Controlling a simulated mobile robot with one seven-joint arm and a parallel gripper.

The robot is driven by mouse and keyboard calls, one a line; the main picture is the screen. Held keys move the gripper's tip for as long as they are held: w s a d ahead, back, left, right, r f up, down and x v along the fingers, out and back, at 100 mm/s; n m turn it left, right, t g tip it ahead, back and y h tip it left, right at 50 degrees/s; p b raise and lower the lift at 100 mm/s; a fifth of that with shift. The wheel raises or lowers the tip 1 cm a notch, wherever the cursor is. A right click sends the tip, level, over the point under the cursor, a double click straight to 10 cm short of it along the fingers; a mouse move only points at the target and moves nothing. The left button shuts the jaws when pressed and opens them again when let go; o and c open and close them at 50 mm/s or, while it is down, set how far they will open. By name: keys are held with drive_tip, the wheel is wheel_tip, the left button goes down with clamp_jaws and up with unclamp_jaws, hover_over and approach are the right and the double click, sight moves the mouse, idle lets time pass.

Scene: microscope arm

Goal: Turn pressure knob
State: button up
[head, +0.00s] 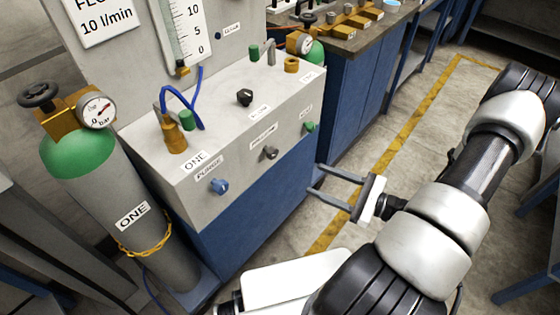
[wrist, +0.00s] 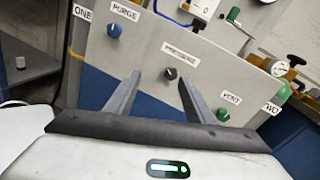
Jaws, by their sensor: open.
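The pressure knob (head: 270,152) is a small dark grey knob on the front face of the grey console (head: 230,185). It sits between the blue purge knob (head: 219,186) and the green vent knob (head: 310,126). In the wrist view the pressure knob (wrist: 170,73) appears between my fingertips, under its label, with panel visible around it. My gripper (head: 315,180) is open and empty. In the head view its fingers point left toward the blue lower front of the console, to the right of and below the knob. No contact with the knob shows.
A grey cylinder (head: 110,195) with a green top and gauge stands left of the console. Another dark knob (head: 244,97), fittings and blue hose are on the console top. A blue cabinet (head: 355,110) stands behind it. The floor (head: 400,150) to the right is open.

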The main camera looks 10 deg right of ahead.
wheel_tip(320, 180, down, 4)
drive_tip(key=d+r+m+t+h, duration=0.1)
drive_tip(key=d+m+t+h, duration=0.1)
drive_tip(key=m, duration=0.1)
drive_tip(key=b, duration=0.2)
approach(275, 155)
drive_tip(key=x, duration=0.8)
drive_tip(key=shift+d, duration=0.1)
